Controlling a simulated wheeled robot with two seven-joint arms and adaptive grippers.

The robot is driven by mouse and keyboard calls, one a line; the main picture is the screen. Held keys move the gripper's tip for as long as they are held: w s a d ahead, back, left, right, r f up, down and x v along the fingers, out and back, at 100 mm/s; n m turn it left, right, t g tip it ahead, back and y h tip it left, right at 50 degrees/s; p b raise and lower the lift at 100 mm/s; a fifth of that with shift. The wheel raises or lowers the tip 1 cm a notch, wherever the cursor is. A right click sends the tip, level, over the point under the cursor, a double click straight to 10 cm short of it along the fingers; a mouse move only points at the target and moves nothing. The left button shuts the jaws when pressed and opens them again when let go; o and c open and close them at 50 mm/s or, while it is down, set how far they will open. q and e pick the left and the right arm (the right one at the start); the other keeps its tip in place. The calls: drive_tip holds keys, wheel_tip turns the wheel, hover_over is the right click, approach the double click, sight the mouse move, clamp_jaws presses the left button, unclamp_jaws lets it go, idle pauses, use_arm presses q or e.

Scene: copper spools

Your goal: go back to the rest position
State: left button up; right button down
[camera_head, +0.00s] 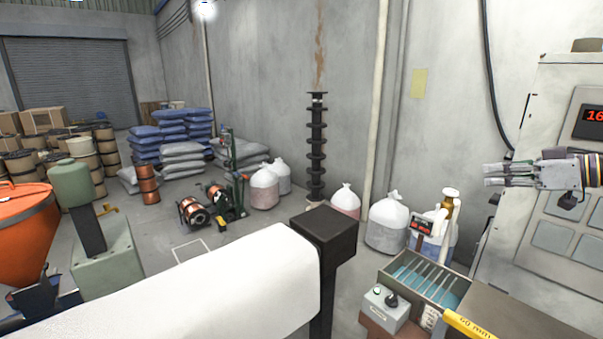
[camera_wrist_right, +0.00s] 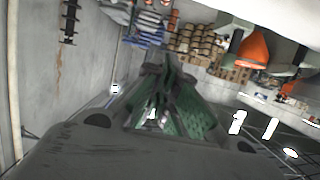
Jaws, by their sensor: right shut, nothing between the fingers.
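My right gripper (camera_head: 489,175) is raised at the right of the head view, in front of the grey control cabinet, with its fingers pointing left. Its fingers are shut with nothing held. In the right wrist view the gripper (camera_wrist_right: 166,75) shows up close with green finger pads, tilted against the room. Copper spools (camera_head: 193,212) lie on the floor at the middle left, well away from the gripper. A copper stack (camera_head: 147,184) stands beside the blue and grey sacks. My left gripper is not in view.
A cabinet (camera_head: 548,120) with a red display stands behind my right gripper. A long white surface (camera_head: 210,285) with a dark end post (camera_head: 323,230) crosses the foreground. A slotted bin (camera_head: 405,262) sits at lower right. White bags (camera_head: 387,222) line the wall. An orange hopper (camera_head: 22,230) is at left.

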drive_tip(key=s+a+f+m+g+h, duration=0.1)
drive_tip(key=a+f, duration=0.3)
drive_tip(key=f, duration=0.7)
drive_tip(key=s+a+f+g+h, duration=0.15)
drive_tip(key=a+f, duration=0.25)
drive_tip(key=f, duration=0.6)
drive_tip(key=a+f+m+g+h, duration=0.1)
drive_tip(key=a+f+g+h, duration=0.15)
drive_tip(key=f, duration=0.85)
drive_tip(key=s+a+f+h, duration=0.1)
drive_tip(key=s+a+f, duration=0.7)
drive_tip(key=f, duration=0.4)
drive_tip(key=s+a+f+m+g+h, duration=0.1)
drive_tip(key=s+a+f+m, duration=0.15)
drive_tip(key=s, duration=0.55)
drive_tip(key=s+a+f+m+g+h, duration=0.1)
drive_tip(key=s+f+h, duration=0.15)
drive_tip(key=s, duration=0.55)
wheel_tip(320, 180, down, 37)
drive_tip(key=s+g+b, duration=0.2)
drive_tip(key=b, duration=0.3)
drive_tip(key=s+d+f+b, duration=0.2)
drive_tip(key=s+d+f, duration=0.1)
drive_tip(key=s+f, duration=0.8)
drive_tip(key=s+d+f+b, duration=0.3)
drive_tip(key=s+f, duration=0.8)
drive_tip(key=f, duration=0.4)
drive_tip(key=shift+d+g, duration=0.15)
drive_tip(key=shift+g, duration=0.25)
